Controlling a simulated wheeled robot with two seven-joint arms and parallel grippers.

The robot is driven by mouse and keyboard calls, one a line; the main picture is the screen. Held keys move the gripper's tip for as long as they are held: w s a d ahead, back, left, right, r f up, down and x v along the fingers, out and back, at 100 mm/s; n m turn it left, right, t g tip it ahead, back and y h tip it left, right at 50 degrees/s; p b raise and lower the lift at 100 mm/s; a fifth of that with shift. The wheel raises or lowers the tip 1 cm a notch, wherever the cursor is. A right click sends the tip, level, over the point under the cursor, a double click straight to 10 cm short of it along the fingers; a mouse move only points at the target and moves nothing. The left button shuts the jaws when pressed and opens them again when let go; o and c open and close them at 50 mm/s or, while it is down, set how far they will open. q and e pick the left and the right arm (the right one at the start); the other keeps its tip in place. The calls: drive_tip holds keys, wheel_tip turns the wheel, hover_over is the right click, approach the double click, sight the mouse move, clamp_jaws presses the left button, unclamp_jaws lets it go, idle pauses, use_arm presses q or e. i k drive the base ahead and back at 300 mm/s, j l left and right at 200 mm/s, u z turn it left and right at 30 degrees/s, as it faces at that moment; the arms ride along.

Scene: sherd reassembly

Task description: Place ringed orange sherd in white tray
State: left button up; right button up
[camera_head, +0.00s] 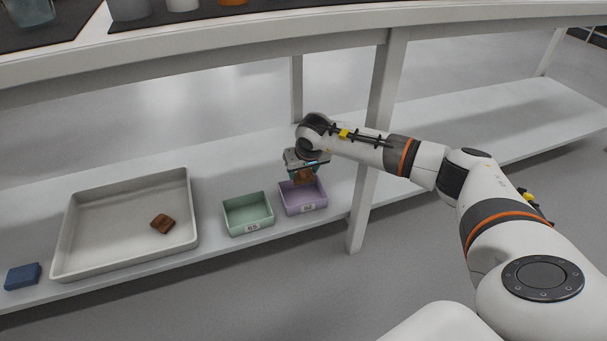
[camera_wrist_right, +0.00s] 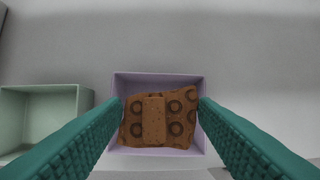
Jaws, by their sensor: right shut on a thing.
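The ringed orange sherd (camera_wrist_right: 158,119) shows in the right wrist view, brown-orange with dark ring marks and a plain raised band. My right gripper (camera_head: 303,174) is shut on it, a finger at each side, over the purple bin (camera_head: 305,203) numbered 62. In the head view the sherd (camera_head: 303,177) is partly hidden by the gripper, at the bin's opening; I cannot tell whether it touches the bin. The white tray (camera_head: 186,235) stands to the left on the shelf, with another brown sherd (camera_head: 163,224) lying in it. My left gripper is not in view.
A green bin (camera_head: 248,231) numbered 65 stands between the tray and the purple bin. A blue block (camera_head: 22,276) lies left of the tray. A table leg (camera_head: 377,130) rises close to my right arm, and the upper tabletop (camera_head: 200,50) overhangs the shelf.

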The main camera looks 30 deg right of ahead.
sight(116, 238)
drive_tip(key=i+j+u, duration=0.15)
drive_tip(key=j, duration=0.2)
drive_tip(key=j+u, duration=0.15)
drive_tip(key=j, duration=0.25)
drive_tip(key=i+j+u, duration=0.15)
drive_tip(key=j, duration=0.2)
drive_tip(key=i+j+u, duration=0.15)
drive_tip(key=j, duration=0.15)
